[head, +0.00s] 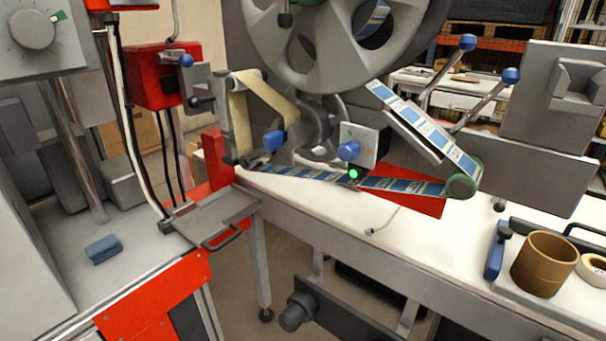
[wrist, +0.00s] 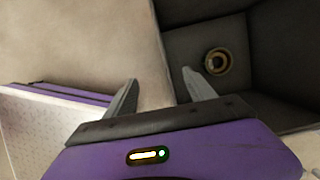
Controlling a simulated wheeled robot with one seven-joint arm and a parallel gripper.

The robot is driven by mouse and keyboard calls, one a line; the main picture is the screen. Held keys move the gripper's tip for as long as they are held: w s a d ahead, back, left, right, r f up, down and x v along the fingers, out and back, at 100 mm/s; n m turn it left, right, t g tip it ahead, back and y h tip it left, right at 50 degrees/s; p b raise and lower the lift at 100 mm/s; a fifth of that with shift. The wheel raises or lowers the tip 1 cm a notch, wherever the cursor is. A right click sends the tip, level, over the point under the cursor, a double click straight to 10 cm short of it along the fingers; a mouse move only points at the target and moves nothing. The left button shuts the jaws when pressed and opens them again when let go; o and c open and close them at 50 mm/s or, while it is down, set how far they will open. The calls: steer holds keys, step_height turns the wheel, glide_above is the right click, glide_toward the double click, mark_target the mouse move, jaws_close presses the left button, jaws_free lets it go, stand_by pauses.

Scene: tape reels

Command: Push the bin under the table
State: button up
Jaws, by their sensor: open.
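In the wrist view, a dark grey bin (wrist: 268,55) fills the right side, its open inside facing the camera. A brown ring-shaped roll (wrist: 218,62) lies in it. My gripper (wrist: 160,77) is open, with one finger on each side of the bin's near wall as seen here. Whether the fingers touch the wall cannot be told. I cannot make out the bin or my gripper in the head view. The white table (head: 330,205) there carries a reel machine (head: 335,45), with floor showing beneath it.
A table leg (head: 259,265) and a dark motor-like unit (head: 320,308) stand below the tabletop. A grey and red machine (head: 150,295) is at the left. A brown roll (head: 544,262) sits on the table at the right. Bare floor (wrist: 70,40) shows in the wrist view.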

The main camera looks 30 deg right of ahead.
steer(key=w+a+p, duration=0.4)
steer(key=a+p, duration=0.2)
steer(key=a, duration=0.6)
steer(key=shift+w, duration=0.4)
steer(key=shift+a, duration=0.1)
steer(key=s+a+r+n+t+h+p, duration=0.2)
steer(key=s+a+r+n+p, duration=0.1)
steer(key=a+r+n, duration=0.45)
steer(key=s+a+r+n+t+h+p, duration=0.25)
steer(key=a+r+n, duration=0.25)
steer(key=r+n, duration=0.4)
steer(key=s+a+r+n+t+y+p, duration=0.1)
steer(key=r+n, duration=0.4)
steer(key=r, duration=0.8)
steer(key=s+a+r+n+t+y+p, duration=0.1)
steer(key=a+r+n+t, duration=0.3)
steer(key=r, duration=0.8)
steer(key=s+a+r+n+t+y+p, duration=0.1)
steer(key=r+n, duration=0.5)
steer(key=r, duration=0.7)
steer(key=s+a+t+p, duration=0.1)
steer(key=a+p, duration=0.1)
steer(key=shift+a+r+t+p, duration=0.3)
steer(key=shift+t+p, duration=0.05)
steer(key=shift+s+y, duration=0.1)
steer(key=shift+y, duration=0.15)
